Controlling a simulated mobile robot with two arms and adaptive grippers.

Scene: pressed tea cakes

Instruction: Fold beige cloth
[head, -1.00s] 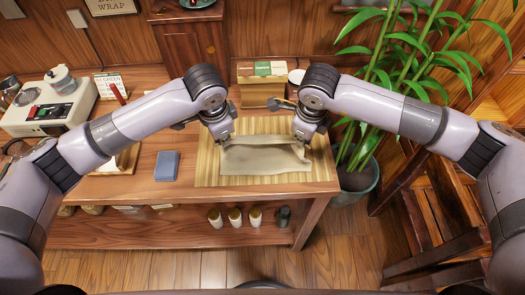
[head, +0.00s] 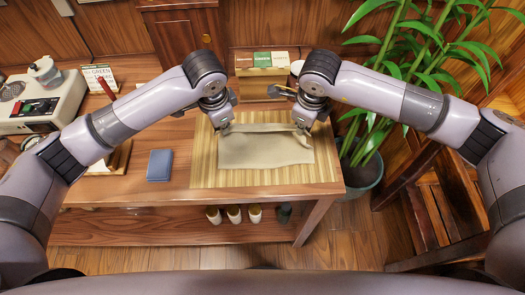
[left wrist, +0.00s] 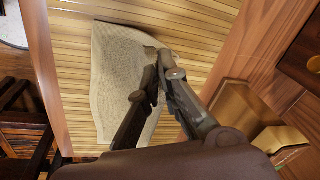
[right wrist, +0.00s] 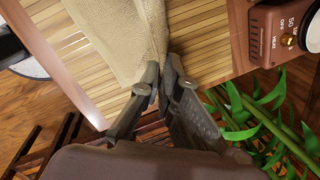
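The beige cloth (head: 265,152) lies on the slatted bamboo mat (head: 205,172) on the wooden table. Its far edge is bunched and its far right corner is raised. My left gripper (head: 222,128) is at the cloth's far left corner; in the left wrist view the fingers (left wrist: 157,70) look closed at the cloth's edge (left wrist: 118,75). My right gripper (head: 303,126) is at the far right corner; in the right wrist view its fingers (right wrist: 162,70) look closed with cloth (right wrist: 128,35) running to their tips. The fingertips partly hide the pinched edges.
A blue booklet (head: 160,165) lies left of the mat. A wooden box with cards (head: 262,72) stands behind the cloth. A white appliance (head: 42,100) is at far left. A potted plant (head: 365,165) stands off the table's right end. Front of the mat is clear.

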